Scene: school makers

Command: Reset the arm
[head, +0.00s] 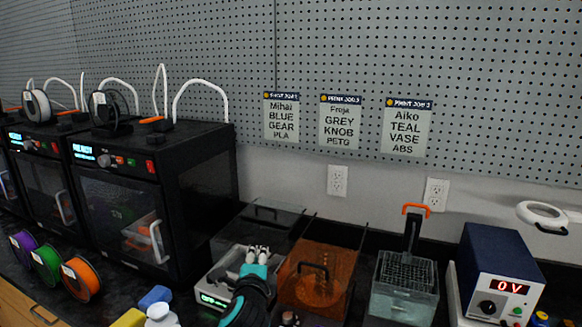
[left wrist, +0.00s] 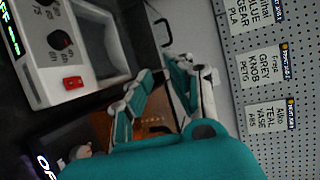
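My left gripper (head: 257,250) has teal and white fingers and a teal and black body. In the head view it is at the lower middle, over or in front of a grey device (head: 215,283) with a lit green display. In the left wrist view the gripper (left wrist: 168,72) shows its two fingers apart with nothing seen between them. The grey device's knobbed panel (left wrist: 40,55) with a red switch is at the upper left there. An orange see-through box (head: 335,270) is just right of the gripper in the head view. My right gripper is in neither view.
Black printers (head: 125,200) stand at the left, with purple, green and orange spools (head: 82,278) in front. A clear bin (head: 404,292) with an orange-handled basket and a blue power supply (head: 497,265) reading 0V stand at the right. A pegboard (head: 350,60) with print-job cards is behind.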

